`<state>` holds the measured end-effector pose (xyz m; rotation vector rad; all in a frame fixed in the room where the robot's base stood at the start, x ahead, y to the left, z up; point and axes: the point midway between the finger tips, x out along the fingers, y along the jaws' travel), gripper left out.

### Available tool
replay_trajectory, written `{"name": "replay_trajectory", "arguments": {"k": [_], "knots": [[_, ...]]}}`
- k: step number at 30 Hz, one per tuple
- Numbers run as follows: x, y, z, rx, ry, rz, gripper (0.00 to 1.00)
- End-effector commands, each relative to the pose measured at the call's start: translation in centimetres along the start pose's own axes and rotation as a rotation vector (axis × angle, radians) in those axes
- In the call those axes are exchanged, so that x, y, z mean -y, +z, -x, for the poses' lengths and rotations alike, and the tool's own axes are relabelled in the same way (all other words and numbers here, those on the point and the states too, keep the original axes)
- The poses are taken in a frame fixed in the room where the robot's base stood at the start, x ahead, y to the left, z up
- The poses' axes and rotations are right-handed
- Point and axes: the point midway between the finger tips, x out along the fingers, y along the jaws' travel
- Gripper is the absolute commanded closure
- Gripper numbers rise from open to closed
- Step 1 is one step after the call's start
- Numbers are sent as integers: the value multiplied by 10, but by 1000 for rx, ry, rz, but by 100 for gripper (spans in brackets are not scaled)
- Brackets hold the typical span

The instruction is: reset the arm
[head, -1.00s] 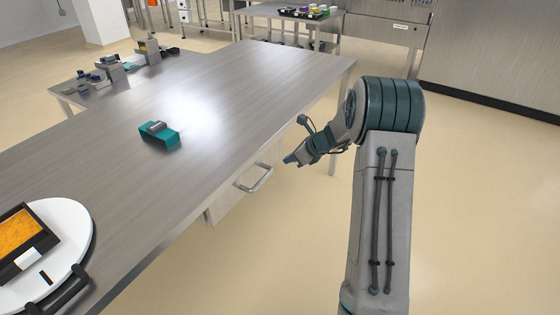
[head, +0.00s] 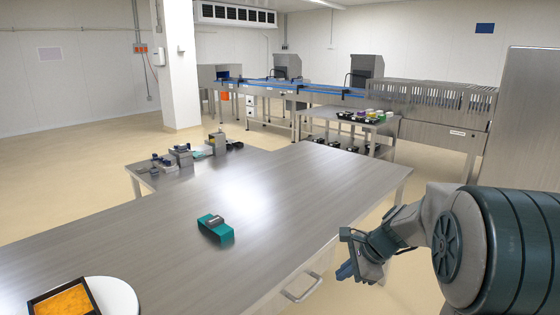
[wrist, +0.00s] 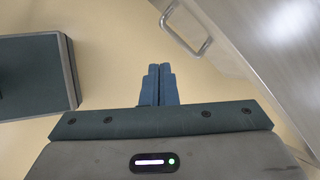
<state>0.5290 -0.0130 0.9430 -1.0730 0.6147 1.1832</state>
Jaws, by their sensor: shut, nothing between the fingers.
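My gripper (head: 347,271) is beside the right edge of the steel table in the head view, near the drawer handle (head: 302,290). In the wrist view my gripper (wrist: 158,68) has its two blue fingers together, with nothing between them. The floor shows beyond the fingertips. The drawer handle (wrist: 187,27) is to the right of the fingers there, apart from them.
The steel table (head: 150,245) carries a teal dispenser-like object (head: 215,228) and a white round plate (head: 117,298) with a black tray (head: 66,303) of orange food. A conveyor line (head: 330,92) and a side table with colored items (head: 365,116) stand behind. Floor is open at left.

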Motion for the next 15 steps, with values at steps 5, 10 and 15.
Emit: {"name": "replay_trajectory", "arguments": {"k": [5,10,15], "knots": [[-51,44,45,-82,90,410,100],[-101,68,79,-152,187,790,100],[-149,78,108,-216,292,1149,100]]}}
